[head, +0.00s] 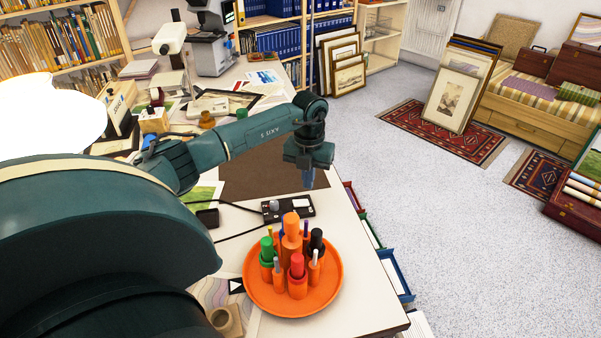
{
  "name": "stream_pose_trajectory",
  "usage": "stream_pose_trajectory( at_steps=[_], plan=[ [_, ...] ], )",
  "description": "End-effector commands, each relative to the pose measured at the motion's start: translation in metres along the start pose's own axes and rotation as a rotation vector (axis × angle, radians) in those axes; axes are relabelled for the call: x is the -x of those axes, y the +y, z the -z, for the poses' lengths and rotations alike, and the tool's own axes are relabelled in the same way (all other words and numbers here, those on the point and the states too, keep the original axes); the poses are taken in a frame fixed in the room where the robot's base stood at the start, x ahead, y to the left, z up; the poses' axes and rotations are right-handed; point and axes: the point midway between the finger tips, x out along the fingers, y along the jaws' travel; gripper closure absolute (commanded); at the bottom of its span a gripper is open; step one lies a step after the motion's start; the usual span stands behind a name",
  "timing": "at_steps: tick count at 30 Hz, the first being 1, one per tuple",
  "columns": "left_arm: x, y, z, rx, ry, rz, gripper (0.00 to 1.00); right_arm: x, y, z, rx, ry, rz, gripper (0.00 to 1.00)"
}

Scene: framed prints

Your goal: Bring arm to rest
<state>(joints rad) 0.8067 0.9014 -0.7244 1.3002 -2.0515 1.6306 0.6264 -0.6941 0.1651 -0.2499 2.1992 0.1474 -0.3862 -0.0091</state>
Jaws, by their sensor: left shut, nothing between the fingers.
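My left arm comes in from the left and reaches across the workbench. Its left gripper (308,178) points down above the bench's right side, near the edge of a brown mat (250,176). The gripper is shut and holds nothing. It is behind an orange round tray (258,290) that carries orange holders with several coloured markers, and apart from it. My right gripper is not in view.
A small black device (300,208) with a cable lies between gripper and tray. Open drawers (392,268) stick out along the bench's right side. Microscopes (210,50) and papers crowd the back. Framed prints (455,95) lean beyond open floor.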

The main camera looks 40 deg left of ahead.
Motion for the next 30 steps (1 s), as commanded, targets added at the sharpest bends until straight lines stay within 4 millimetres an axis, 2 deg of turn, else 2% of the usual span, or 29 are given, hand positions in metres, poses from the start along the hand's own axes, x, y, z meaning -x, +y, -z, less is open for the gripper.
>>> stream_pose_trajectory(
  at_steps=[1, 7, 25, 28, 30],
  plan=[
    [0.008, 0.000, 0.000, 0.000, -0.001, 0.000, 1.00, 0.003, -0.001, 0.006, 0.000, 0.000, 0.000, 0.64],
    [0.021, 0.000, 0.000, 0.000, -0.001, -0.001, 1.00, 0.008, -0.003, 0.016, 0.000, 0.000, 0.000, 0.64],
    [0.023, 0.000, 0.000, 0.000, -0.001, 0.000, 1.00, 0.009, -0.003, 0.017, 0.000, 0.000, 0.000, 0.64],
    [0.039, 0.000, 0.000, 0.000, -0.001, 0.000, 1.00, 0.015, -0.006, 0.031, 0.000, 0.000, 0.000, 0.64],
    [0.057, 0.000, 0.000, 0.000, -0.001, 0.000, 1.00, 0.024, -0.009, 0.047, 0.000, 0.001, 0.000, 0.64]
  ],
)
